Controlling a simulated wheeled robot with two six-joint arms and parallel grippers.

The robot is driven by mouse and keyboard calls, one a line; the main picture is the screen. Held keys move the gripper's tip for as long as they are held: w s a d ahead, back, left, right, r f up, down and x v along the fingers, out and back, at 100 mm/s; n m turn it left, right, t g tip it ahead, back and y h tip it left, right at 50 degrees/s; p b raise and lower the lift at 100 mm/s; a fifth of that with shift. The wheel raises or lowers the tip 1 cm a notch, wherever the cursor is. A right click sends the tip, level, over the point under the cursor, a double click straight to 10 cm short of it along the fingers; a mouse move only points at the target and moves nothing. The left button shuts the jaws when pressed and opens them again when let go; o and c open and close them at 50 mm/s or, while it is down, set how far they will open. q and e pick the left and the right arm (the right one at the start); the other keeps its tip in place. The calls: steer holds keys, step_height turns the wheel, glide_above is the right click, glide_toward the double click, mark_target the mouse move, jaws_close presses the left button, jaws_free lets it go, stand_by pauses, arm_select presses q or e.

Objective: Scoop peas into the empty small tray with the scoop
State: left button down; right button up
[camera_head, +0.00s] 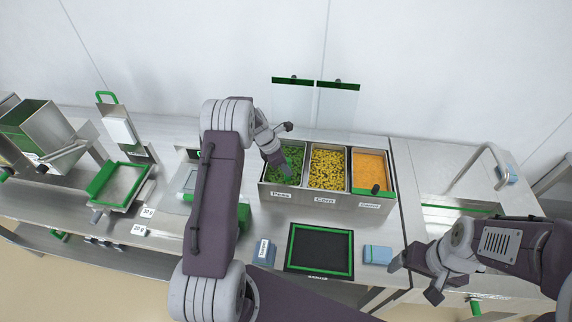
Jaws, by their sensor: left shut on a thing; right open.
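The peas (293,157) fill the left bin of a metal three-bin holder, labelled Peas at its front. My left gripper (283,146) is over the back left of this bin, pointing down. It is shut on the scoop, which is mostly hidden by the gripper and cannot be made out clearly. My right gripper (415,277) is open and empty, low at the right near the counter's front edge. I cannot pick out the empty small tray for certain; my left arm covers part of the counter.
A green-framed sealer (120,185) stands left.

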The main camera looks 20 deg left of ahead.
arm_select(q)
steer(key=shift+f, duration=0.3)
steer(key=shift+r, duration=0.1)
steer(key=shift+p, duration=0.3)
stand_by(1.3)
step_height(320, 180, up, 11)
steer(key=p, duration=1)
steer(key=shift+r+p, duration=0.15)
steer(key=shift+p, duration=0.15)
